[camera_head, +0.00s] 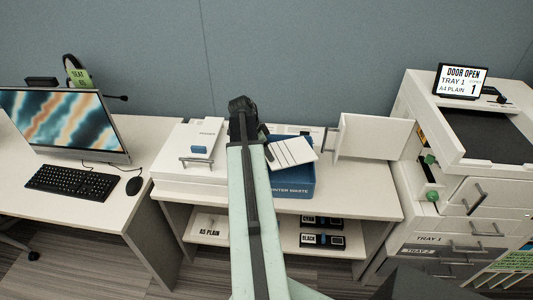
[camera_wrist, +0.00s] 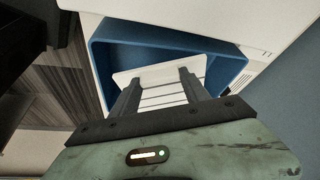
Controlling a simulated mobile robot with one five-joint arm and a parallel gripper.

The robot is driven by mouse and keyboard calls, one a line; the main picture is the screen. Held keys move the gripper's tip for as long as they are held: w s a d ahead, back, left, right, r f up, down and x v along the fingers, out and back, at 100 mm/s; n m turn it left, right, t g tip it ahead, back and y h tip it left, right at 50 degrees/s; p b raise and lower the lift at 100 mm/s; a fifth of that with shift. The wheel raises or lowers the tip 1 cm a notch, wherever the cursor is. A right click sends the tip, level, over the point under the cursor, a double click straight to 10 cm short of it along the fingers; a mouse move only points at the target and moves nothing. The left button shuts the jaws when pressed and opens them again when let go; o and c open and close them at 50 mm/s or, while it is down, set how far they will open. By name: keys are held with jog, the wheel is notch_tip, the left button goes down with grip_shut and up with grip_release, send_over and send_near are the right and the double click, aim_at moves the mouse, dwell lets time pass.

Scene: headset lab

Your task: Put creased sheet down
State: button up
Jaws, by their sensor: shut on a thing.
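The creased sheet (camera_head: 291,152) is white with dark crease lines. It is in my gripper (camera_head: 262,140), which is shut on it. In the wrist view the sheet (camera_wrist: 160,88) lies between the two fingers of my gripper (camera_wrist: 158,84), over the blue bin (camera_wrist: 104,62). The sheet is tilted above the bin's opening. My arm hides the bin's left part, and I cannot tell whether the sheet touches the bin.
A white machine (camera_head: 190,168) stands left of my arm on the white cabinet (camera_head: 350,204). An upright white panel (camera_head: 374,138) stands right of the bin. The printer (camera_head: 470,150) with its small screen (camera_head: 461,81) is at the right. A desk with a monitor (camera_head: 66,124) is at the left.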

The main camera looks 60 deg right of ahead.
jog(key=shift+f+b, duration=0.4)
jog(key=shift+f, duration=0.2)
jog(key=o, duration=1.3)
jog(key=shift+r, duration=0.1)
jog(key=shift+r, duration=0.1)
jog(key=shift+r+p, duration=0.25)
jog(key=shift+p, duration=0.15)
jog(key=p+v, duration=1.1)
jog(key=v, duration=0.1)
jog(key=shift+r+p, duration=0.3)
jog(key=shift+p, duration=0.05)
jog(key=shift+f, duration=0.1)
